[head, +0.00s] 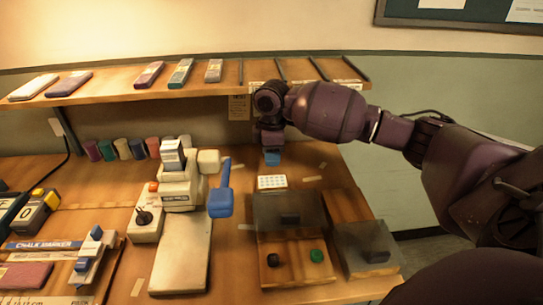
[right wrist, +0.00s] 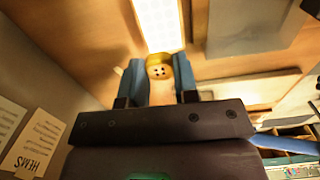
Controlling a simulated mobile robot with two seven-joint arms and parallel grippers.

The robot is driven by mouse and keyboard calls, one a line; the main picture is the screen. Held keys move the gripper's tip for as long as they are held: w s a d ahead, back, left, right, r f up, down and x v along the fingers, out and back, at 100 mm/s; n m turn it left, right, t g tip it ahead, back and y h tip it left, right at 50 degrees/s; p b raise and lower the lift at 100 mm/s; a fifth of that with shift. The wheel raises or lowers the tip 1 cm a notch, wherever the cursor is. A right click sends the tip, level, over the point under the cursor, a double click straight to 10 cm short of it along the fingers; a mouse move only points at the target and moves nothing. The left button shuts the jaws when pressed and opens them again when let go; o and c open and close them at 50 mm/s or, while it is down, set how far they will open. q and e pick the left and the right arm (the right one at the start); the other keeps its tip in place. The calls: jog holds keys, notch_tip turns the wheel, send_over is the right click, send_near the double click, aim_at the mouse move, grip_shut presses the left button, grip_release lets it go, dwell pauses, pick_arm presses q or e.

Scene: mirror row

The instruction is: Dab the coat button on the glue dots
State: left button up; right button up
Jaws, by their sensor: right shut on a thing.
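The coat button (right wrist: 158,71) is a small yellowish disc with several dark holes. It sits between the blue fingers of my right gripper (right wrist: 158,80), which is shut on it. In the head view my right gripper (head: 272,158) points down just behind the glue-dot card, and the button is hidden there. The glue dots are on a small white card (head: 272,182) on the bench. The card also shows as a bright white strip (right wrist: 160,22) ahead of the fingertips in the right wrist view, apart from the button in that picture. My left gripper is not in view.
A white machine with a blue lever (head: 220,200) stands left of the card. A shelf (head: 200,85) runs above the bench, close to my right arm. Thread spools (head: 122,148) line the back.

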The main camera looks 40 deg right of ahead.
aim_at(273, 182)
jog(key=shift+s+d+f, duration=0.1)
jog(key=shift+s+f, duration=0.05)
jog(key=shift+f, duration=0.05)
jog(key=shift+f+b, duration=0.45)
jog(key=shift+f, duration=0.1)
notch_tip(273, 182, down, 3)
jog(key=shift+f+b, duration=0.2)
jog(key=shift+b, duration=0.9)
jog(key=shift+f+b, duration=0.55)
jog(key=shift+f, duration=0.1)
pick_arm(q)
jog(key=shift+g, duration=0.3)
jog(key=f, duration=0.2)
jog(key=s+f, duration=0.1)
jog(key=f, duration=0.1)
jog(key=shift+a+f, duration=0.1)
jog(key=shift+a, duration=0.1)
pick_arm(e)
jog(key=shift+r, duration=0.1)
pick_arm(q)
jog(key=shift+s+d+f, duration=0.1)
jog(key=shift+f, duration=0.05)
pick_arm(e)
jog(key=shift+f, duration=0.45)
jog(key=shift+f, duration=0.15)
